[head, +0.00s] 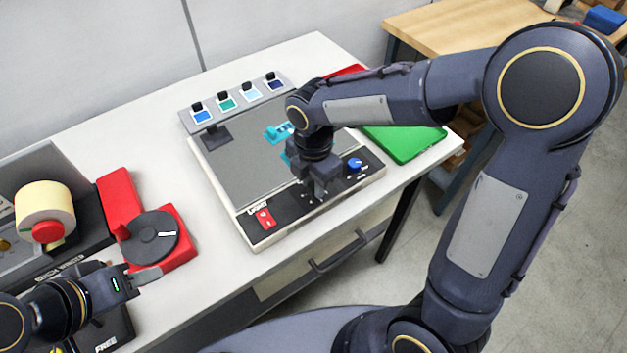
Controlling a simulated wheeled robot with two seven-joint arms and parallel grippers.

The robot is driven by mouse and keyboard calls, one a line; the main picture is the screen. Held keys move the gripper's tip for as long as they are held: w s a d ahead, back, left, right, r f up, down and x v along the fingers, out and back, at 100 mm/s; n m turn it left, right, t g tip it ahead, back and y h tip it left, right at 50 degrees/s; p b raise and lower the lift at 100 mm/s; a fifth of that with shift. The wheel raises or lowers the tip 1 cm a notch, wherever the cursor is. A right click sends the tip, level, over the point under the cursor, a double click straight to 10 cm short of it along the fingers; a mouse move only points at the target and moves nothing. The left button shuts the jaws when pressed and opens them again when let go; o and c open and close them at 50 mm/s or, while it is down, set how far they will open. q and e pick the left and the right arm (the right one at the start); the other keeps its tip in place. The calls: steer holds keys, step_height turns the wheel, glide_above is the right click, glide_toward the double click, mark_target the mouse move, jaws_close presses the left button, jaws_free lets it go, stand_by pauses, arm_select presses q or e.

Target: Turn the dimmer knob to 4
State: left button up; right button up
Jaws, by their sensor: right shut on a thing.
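The light box (222,185) sits on the table with a black control strip along its front edge. The strip has a red switch (265,217) at its left and a blue knob (355,165) at its right. My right gripper (317,198) points down at the middle of the strip, between switch and knob. It is shut on what seems to be the dimmer knob, which the fingers hide along with its scale. My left gripper (150,277) is at the lower left, near the black dial on a red base, and its jaw opening is unclear.
A black dial (150,238) on a red base and a label roll (45,212) stand at the left. Small coloured samples line a rack (238,101) behind the box. Teal pieces (279,132) lie on its surface. A green tray (405,143) is at the right.

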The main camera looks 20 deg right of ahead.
steer(key=m+b, duration=0.1)
steer(key=m, duration=1.2)
steer(key=shift+w+m+b, duration=0.1)
steer(key=shift+m+b, duration=0.3)
steer(key=m, duration=0.6)
steer(key=shift+b, duration=0.35)
steer(key=m, duration=0.3)
steer(key=shift+d+m, duration=0.1)
steer(key=shift+m, duration=0.3)
steer(key=shift+w+m, duration=0.1)
steer(key=shift+m, duration=1.5)
steer(key=o, duration=1)
